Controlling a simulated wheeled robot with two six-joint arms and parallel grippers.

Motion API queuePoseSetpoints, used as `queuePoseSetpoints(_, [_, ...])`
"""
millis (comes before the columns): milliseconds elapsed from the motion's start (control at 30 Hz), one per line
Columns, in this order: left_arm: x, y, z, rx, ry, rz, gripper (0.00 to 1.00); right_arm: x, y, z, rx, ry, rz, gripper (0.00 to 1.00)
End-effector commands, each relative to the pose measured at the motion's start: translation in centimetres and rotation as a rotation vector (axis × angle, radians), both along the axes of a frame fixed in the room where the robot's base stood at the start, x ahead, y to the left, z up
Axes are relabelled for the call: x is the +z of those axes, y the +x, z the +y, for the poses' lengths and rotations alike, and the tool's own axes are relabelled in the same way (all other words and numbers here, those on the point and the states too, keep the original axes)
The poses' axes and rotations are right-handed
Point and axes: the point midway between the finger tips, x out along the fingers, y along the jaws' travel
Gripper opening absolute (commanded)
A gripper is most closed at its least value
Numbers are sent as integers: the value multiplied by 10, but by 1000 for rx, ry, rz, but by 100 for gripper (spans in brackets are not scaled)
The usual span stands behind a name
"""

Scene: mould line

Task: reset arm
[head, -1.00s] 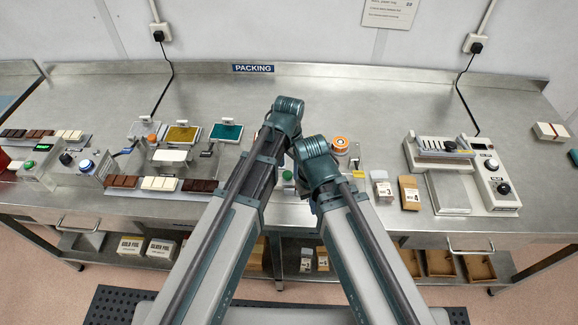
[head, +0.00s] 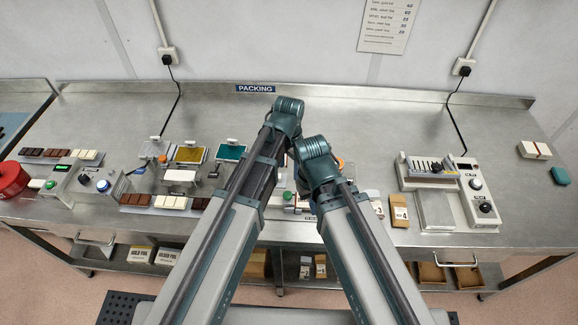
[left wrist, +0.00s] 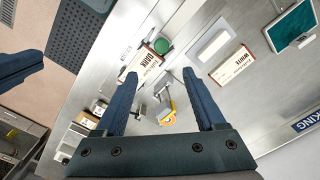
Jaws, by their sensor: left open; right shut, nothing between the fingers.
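In the head view my left arm (head: 288,108) and my right arm (head: 313,150) both reach up over the steel bench, with their bends close together. The grippers themselves are hidden behind the arms there. In the left wrist view my left gripper (left wrist: 158,73) is open, its two blue fingers wide apart with nothing held between them.
A white device (head: 436,168) stands right. The bench (head: 350,115) behind the arms is clear.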

Motion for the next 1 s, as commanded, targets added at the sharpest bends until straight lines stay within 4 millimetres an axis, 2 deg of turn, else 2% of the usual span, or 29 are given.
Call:
queuePoseSetpoints(367, [-1, 0, 0, 0, 0, 0, 72, -1, 0, 0, 0, 0, 0, 0])
queuePoseSetpoints(467, [-1, -4, 8, 32, 0, -3, 72, -1, 0, 0, 0, 0, 0, 0])
queuePoseSetpoints(800, [-1, -46, 101, 485, -14, -39, 72, -1, 0, 0, 0, 0, 0, 0])
queuePoseSetpoints(1000, [0, -69, 139, 707, -22, -57, 72, -1, 0, 0, 0, 0, 0, 0])
